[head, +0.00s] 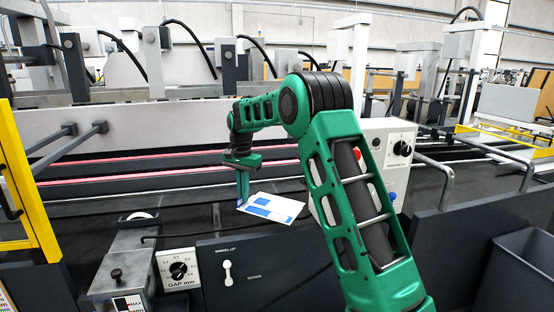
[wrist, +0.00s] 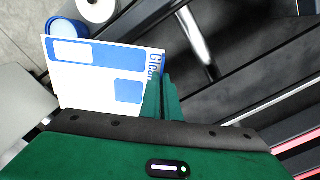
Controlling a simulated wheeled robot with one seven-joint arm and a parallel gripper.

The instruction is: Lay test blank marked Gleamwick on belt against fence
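The test blank (head: 272,207) is a white flat carton piece with blue panels. In the wrist view the blank (wrist: 98,92) shows part of blue lettering, "Glea", at its right edge, partly behind a finger. My gripper (head: 243,198) points down with its fingers at the blank's left edge in the head view. In the wrist view my gripper (wrist: 164,92) has its two narrow fingers close together at the lettered edge, gripping it. The dark belt area (head: 100,192) lies beyond and left of the blank, with red-lit lines along it. I cannot tell which rail is the fence.
A grey control box (head: 392,150) with a dial stands right of the blank, partly behind my arm. A GAP mm dial panel (head: 178,268) and a white roller (head: 140,216) are at front left. A yellow frame (head: 28,190) stands far left. A grey bin (head: 522,270) is at lower right.

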